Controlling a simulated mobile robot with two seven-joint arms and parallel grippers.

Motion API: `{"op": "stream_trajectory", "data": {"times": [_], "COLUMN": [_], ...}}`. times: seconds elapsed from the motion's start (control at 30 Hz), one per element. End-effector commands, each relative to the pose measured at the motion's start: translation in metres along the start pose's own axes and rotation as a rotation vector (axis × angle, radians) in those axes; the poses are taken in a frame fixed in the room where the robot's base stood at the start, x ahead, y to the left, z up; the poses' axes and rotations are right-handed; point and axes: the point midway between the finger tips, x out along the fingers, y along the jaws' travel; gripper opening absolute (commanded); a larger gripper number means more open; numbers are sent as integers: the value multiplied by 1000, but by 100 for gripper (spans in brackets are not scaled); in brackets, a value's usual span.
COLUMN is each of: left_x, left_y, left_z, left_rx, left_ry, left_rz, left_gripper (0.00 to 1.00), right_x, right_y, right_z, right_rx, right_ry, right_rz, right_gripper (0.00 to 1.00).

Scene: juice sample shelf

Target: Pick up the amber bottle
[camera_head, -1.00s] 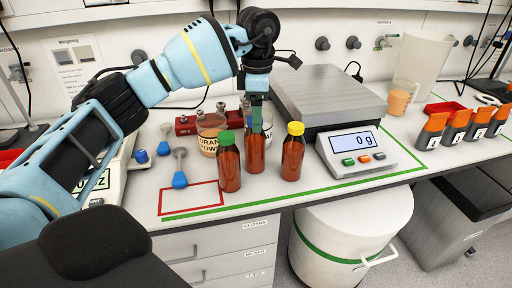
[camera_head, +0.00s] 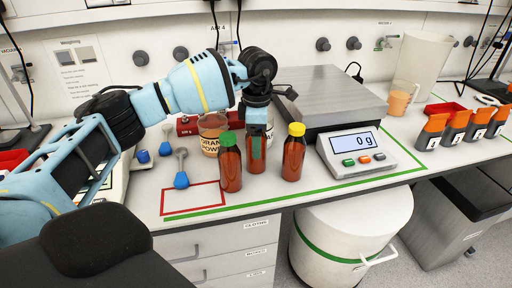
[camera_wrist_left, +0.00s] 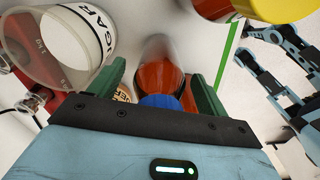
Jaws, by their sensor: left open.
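Three amber bottles stand upright on the bench in the head view: a green-capped one (camera_head: 230,165), a middle one (camera_head: 257,167), and a yellow-capped one (camera_head: 293,155). My left gripper (camera_head: 257,150) is lowered over the middle bottle, hiding its top. In the left wrist view the middle bottle (camera_wrist_left: 160,62) has a blue cap (camera_wrist_left: 160,101) and stands between the two green fingers of my left gripper (camera_wrist_left: 160,85). The fingers are open, with gaps visible beside the bottle. The yellow-capped bottle (camera_wrist_left: 225,8) shows at the top edge there.
The balance (camera_head: 325,95) with its "0 g" display stands to the right. A labelled beaker (camera_head: 211,130) is behind the green-capped bottle, and a sugar beaker (camera_wrist_left: 60,48) is close by. The bench front edge is close.

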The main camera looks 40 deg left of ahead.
Motion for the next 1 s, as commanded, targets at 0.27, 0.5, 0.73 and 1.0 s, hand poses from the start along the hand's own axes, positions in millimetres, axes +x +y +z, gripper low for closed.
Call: {"op": "stream_trajectory", "data": {"times": [0.27, 0.5, 0.73, 1.0], "left_x": [0, -1, -3, -39], "left_y": [0, 0, 0, 1], "left_z": [0, 0, 0, 1], "left_rx": [0, 0, 0, 0], "left_ry": [0, -2, -2, -4], "left_rz": [0, 1, 2, 4], "left_gripper": [51, 21, 21, 21], "right_x": [0, -1, -1, -1], "right_y": [0, 0, 0, 0], "right_z": [2, 4, 4, 6], "right_rx": [0, 1, 1, 1], "right_ry": [-4, -7, -9, -11], "right_rz": [0, 0, 0, -1], "right_gripper": [36, 36, 36, 36]}}
